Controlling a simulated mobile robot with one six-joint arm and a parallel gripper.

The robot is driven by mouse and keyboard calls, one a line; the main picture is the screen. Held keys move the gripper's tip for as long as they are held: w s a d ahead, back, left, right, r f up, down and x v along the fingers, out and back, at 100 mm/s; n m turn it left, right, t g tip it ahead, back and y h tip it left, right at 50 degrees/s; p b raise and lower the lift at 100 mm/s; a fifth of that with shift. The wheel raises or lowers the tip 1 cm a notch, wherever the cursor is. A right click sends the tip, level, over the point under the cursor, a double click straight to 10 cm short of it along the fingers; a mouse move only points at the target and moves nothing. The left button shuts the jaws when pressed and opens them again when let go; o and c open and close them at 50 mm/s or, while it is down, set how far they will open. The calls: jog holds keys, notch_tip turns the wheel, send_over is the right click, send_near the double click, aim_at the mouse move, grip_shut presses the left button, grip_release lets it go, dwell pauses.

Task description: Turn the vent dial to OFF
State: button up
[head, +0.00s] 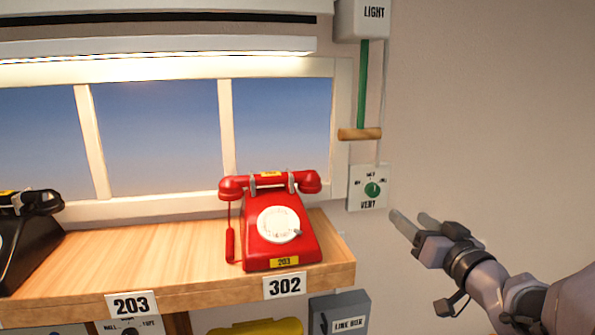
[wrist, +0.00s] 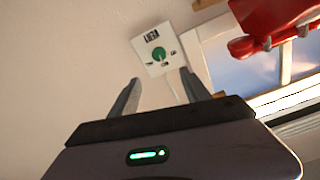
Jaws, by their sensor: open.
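The vent dial (head: 372,189) is a small green knob on a white wall plate (head: 355,200) marked VENT, right of the shelf. Small labels ring the knob, too small to read surely, and I cannot tell its setting. In the wrist view the dial (wrist: 158,53) shows upside down, ahead of and between the fingers. My gripper (head: 413,222) is open and empty, to the right of and a little below the plate in the head view. In the wrist view its two fingers (wrist: 157,92) are apart and do not touch the dial.
A red telephone (head: 283,240) stands on the wooden shelf (head: 150,262), left of the dial. A wooden pull handle (head: 360,134) hangs on a green strip below the LIGHT box (head: 362,18). A grey LINE BOX (head: 340,313) is below. The wall at right is bare.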

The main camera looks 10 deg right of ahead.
aim_at(375, 190)
jog(key=w+p, duration=0.2)
jog(key=w, duration=1.2)
jog(key=shift+w+a+p, duration=0.15)
jog(key=shift+w+p, duration=0.15)
jog(key=shift+p, duration=0.1)
jog(key=shift+w+a+f, duration=0.1)
jog(key=shift+w+f, duration=0.05)
jog(key=shift+w, duration=0.45)
jog(key=shift+s, duration=0.15)
jog(key=shift+c, duration=1.2)
grip_shut()
